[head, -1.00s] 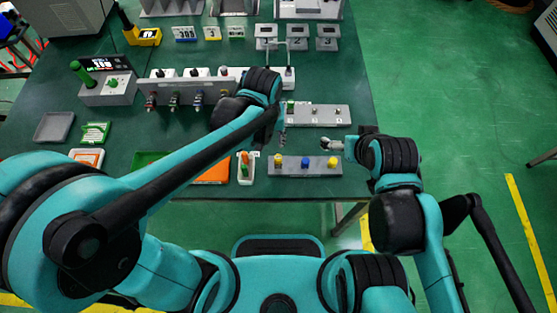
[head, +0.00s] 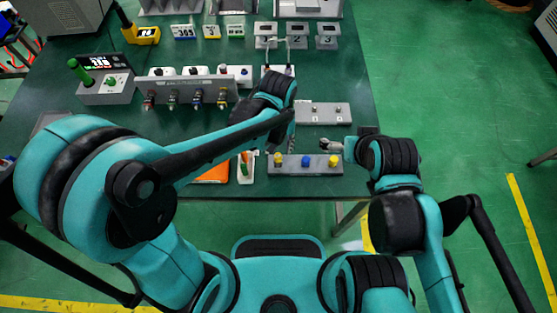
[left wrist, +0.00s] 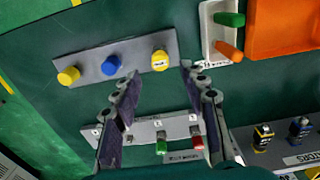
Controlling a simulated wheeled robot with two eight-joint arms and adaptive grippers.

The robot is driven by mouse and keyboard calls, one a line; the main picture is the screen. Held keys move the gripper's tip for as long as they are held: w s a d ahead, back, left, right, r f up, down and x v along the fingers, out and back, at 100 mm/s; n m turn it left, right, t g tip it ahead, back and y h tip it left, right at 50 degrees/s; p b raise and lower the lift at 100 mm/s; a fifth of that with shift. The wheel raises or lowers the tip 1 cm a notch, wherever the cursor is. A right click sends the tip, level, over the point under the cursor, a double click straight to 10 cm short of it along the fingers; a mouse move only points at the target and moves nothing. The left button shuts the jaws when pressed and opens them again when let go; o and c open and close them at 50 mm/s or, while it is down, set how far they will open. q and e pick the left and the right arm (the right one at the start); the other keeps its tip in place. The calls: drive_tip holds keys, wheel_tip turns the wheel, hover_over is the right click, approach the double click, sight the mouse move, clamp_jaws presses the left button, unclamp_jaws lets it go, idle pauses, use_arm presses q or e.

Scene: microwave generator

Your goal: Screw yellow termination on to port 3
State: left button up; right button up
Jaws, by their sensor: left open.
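A grey block (head: 291,167) near the table's front edge carries two yellow terminations and a blue one (head: 305,161) between them. One yellow termination (head: 278,159) is at its left end, the other (head: 333,162) at its right end. My left gripper (left wrist: 161,71) is open and empty in the left wrist view, its fingertips around the left-end yellow termination (left wrist: 160,60) as seen from above; contact cannot be told. A grey port plate (head: 325,113) lies behind the block; in the left wrist view it (left wrist: 140,131) carries a green and a red cap. My right gripper (head: 327,145) hangs right of the left one.
A white holder (head: 246,173) with green and orange pieces stands left of the block, beside an orange tray (left wrist: 285,28). A connector rack (head: 185,90) stands further back. The table is bare right of the block and plate.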

sight(278, 156)
use_arm(q)
wheel_tip(278, 156, down, 7)
drive_tip(key=b, duration=0.5)
drive_tip(key=shift+f, duration=0.1)
use_arm(e)
wheel_tip(278, 156, down, 6)
drive_tip(key=shift+r, duration=0.1)
idle(0.3)
use_arm(q)
clamp_jaws()
drive_tip(key=shift+r, duration=0.2)
use_arm(e)
drive_tip(key=shift+r, duration=0.1)
use_arm(q)
drive_tip(key=shift+r+p, duration=2.35)
drive_tip(key=shift+r, duration=0.55)
use_arm(e)
wheel_tip(278, 156, up, 5)
drive_tip(key=shift+f, duration=0.2)
use_arm(q)
drive_tip(key=shift+f, duration=0.1)
